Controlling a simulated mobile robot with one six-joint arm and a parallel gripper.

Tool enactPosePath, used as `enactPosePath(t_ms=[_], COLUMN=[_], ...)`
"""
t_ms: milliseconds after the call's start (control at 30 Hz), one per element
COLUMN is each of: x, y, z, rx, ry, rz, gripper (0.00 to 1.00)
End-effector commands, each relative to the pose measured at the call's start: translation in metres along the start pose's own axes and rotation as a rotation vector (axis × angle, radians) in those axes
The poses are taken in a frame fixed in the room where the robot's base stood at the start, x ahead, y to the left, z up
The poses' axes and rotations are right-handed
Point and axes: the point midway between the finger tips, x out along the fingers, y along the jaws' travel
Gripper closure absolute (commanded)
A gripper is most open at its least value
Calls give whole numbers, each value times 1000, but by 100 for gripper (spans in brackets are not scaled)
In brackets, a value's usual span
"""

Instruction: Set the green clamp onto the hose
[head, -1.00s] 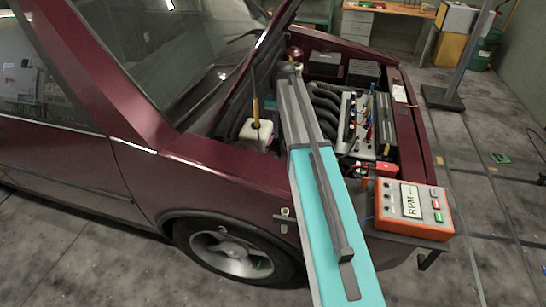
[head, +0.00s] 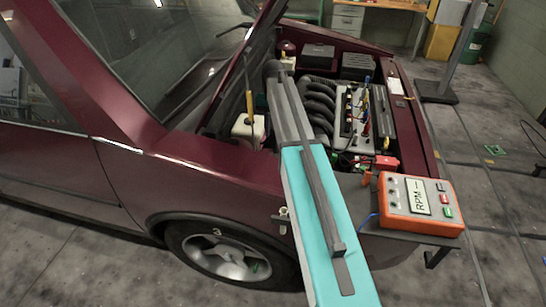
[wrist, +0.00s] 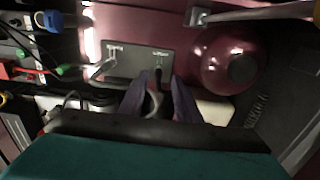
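My gripper's two purplish fingers show in the wrist view (wrist: 158,92), apart from each other. A grey curved piece (wrist: 154,104) shows between them; I cannot tell whether it is the hose or whether the fingers touch it. In the head view my arm hides the gripper at its far end, over the engine bay. The hose cannot be identified for sure.
The dark red car (head: 195,170) has its hood up. An orange RPM box (head: 420,207) sits on a grey shelf at the front fender. A labelled grey plate (wrist: 140,62) with two hooks and a round dark red part (wrist: 228,62) lie beyond the fingers.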

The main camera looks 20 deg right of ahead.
Motion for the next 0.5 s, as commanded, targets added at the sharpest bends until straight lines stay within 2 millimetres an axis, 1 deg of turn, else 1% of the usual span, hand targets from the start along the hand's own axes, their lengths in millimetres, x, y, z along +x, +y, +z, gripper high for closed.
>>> enactPosePath(t_ms=[267, 500], x=[18, 45], y=[0, -1], z=[1, 1], rx=[-1, -2], ry=[-2, -2], rz=[1, 1], gripper=[70, 70])
